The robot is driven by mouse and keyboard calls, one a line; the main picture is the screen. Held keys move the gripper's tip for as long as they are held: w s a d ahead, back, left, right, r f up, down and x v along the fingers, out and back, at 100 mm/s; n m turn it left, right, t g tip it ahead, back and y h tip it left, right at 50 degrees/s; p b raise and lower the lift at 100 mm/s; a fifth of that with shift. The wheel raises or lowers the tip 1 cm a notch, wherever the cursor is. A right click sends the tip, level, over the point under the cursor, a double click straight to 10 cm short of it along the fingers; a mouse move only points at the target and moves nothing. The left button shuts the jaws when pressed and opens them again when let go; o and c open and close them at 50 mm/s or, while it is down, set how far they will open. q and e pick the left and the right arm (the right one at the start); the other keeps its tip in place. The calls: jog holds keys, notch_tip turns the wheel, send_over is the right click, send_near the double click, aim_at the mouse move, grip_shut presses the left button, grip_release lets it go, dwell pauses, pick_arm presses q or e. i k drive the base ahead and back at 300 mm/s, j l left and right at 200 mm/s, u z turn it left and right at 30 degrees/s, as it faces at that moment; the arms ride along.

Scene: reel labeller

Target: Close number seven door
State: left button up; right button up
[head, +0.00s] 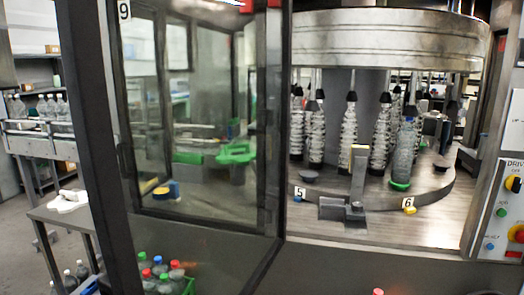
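A glazed door (190,120) in a dark frame stands at the left of the machine, with a number 9 label (124,10) at its upper left corner. To its right the machine's bay is open, with no door panel in front of it. Inside, clear ribbed bottles (348,135) stand on a round carousel under a wide metal drum (385,40). Labels 5 (299,193) and 6 (409,202) sit at the carousel's front edge. No number seven label can be read in this view. Neither of my grippers is in view.
A control panel (503,210) with knobs and buttons is at the right edge. A conveyor with bottles (38,107) and a small grey table (62,215) are at the left.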

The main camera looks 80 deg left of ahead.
aim_at(78, 22)
jog(key=u, duration=0.85)
jog(key=j+u, duration=0.4)
jog(key=j, duration=1.05)
jog(key=k+j, duration=0.15)
jog(key=j, duration=0.7)
